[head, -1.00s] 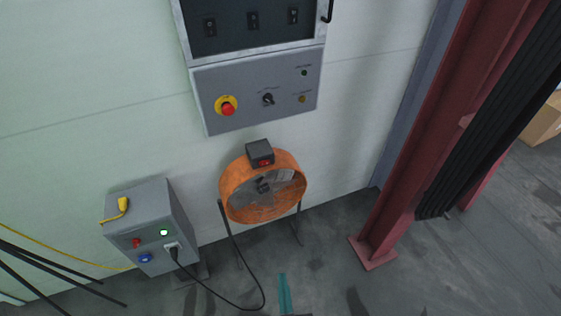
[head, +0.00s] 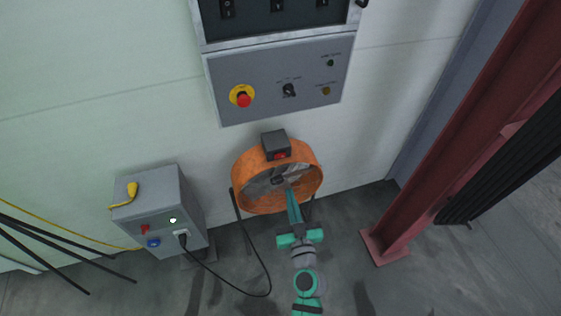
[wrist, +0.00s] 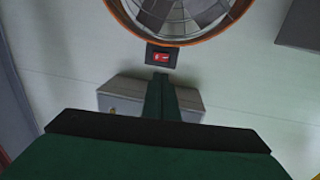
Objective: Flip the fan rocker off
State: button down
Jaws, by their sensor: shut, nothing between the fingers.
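The orange drum fan (head: 240,188) stands against the wall, with a dark switch box (head: 275,140) on top of its rim. The red fan rocker (head: 281,156) is on the box's front face. In the wrist view the red rocker (wrist: 161,57) looks bright in its dark frame, just beyond my fingertips, beside the fan rim (wrist: 190,43). My gripper (head: 287,184) is shut and empty, its fingers reaching up in front of the fan, below the rocker in the head view. In the wrist view my gripper (wrist: 160,80) points at the rocker; I cannot tell whether they touch.
A grey control panel (head: 225,72) with a red emergency button (head: 243,100) and a knob is on the wall above. A grey socket box (head: 150,210) stands left, its black cable (head: 225,284) looping across the floor. A red steel column (head: 440,150) stands right.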

send_near(284, 155)
jog(key=w, duration=0.2)
jog(key=w+a, duration=0.1)
jog(key=w, duration=0.2)
jog(key=shift+a, duration=0.2)
jog(key=shift+w, duration=0.5)
jog(key=shift+w, duration=0.35)
